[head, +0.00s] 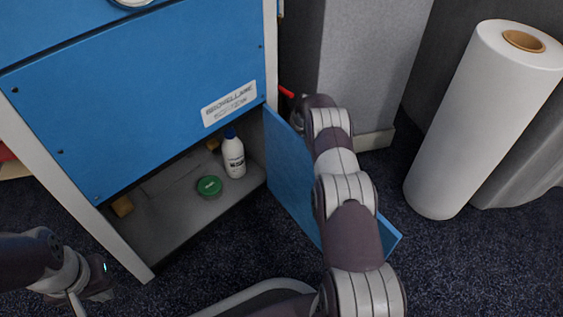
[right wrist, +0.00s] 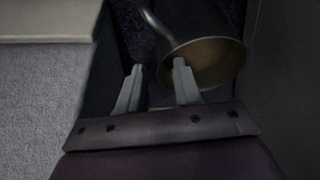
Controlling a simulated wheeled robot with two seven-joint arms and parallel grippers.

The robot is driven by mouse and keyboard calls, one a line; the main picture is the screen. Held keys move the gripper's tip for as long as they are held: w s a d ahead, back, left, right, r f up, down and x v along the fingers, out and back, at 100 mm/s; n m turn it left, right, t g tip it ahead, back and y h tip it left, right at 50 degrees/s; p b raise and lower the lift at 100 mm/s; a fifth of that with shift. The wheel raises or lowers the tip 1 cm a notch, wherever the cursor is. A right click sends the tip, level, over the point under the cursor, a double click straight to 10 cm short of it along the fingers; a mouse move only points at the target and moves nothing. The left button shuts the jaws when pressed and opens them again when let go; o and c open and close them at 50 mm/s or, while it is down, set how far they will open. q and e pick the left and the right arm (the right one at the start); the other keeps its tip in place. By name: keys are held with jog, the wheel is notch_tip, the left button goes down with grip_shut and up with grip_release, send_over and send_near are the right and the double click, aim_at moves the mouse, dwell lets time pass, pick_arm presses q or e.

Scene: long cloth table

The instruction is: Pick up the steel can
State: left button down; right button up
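A round, hollow metal vessel (right wrist: 205,64) with a curved handle or rim piece shows in the right wrist view, just beyond my right fingertips. I cannot tell for sure whether it is the steel can. My right gripper (right wrist: 158,75) has its two fingers apart, with nothing clearly between them. In the head view my right arm reaches up beside the cabinet, and its gripper is hidden. My left gripper (head: 78,300) is at the lower left in the head view, in front of the cabinet; its fingers are unclear and partly cut off.
A blue cabinet (head: 140,100) has its lower door (head: 285,165) open, beside my right arm. Inside stand a white bottle (head: 234,158) with a blue cap and a green-lidded tin (head: 209,186). A large white roll (head: 480,120) stands at right. Dark carpet (head: 470,265) is clear at lower right.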

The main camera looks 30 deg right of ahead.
jog(key=shift+r, duration=0.1)
grip_shut()
dwell(1.2)
